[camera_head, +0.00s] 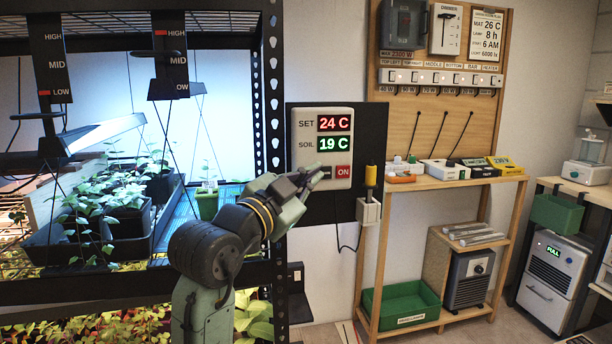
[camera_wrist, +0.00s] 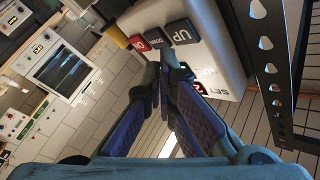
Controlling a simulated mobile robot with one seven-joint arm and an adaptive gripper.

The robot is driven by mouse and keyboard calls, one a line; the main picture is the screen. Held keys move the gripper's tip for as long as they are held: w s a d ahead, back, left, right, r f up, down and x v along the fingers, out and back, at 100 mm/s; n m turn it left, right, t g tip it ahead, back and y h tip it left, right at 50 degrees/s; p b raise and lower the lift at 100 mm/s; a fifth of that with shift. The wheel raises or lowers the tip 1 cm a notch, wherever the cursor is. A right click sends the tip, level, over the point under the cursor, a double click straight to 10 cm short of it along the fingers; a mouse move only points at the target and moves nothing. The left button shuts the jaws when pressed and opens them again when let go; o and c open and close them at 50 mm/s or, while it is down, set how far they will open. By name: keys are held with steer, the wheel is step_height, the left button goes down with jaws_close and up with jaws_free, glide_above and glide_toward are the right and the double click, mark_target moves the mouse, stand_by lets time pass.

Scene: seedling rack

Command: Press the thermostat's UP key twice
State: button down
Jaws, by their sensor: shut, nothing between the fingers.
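The thermostat (camera_head: 309,115) is a pale box on a dark panel. Its red SET display (camera_head: 334,123) reads 24 C, and its green SOIL display (camera_head: 334,144) reads 19 C. A red ON key (camera_head: 343,171) shows at the lower right; my gripper hides the lower left keys in the head view. In the wrist view the dark UP key (camera_wrist: 181,33) is in plain sight, beside another dark key and the red key. My gripper (camera_head: 318,173) is shut and empty in front of the thermostat. Its tips (camera_wrist: 165,76) appear beside the keys, over the displays; contact cannot be told.
A black perforated rack post (camera_head: 274,95) stands just left of the thermostat. Seedling shelves with hanging lamps lie further left. A yellow-topped plug (camera_head: 370,176) sits on a grey holder to the right. A wooden bench (camera_head: 430,184) with tools stands beyond it.

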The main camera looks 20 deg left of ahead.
steer(key=s, duration=0.1)
steer(key=s+d, duration=0.2)
steer(key=shift+s+d+b, duration=0.25)
steer(key=shift+s+b, duration=0.05)
steer(key=shift+s, duration=0.1)
stand_by(0.5)
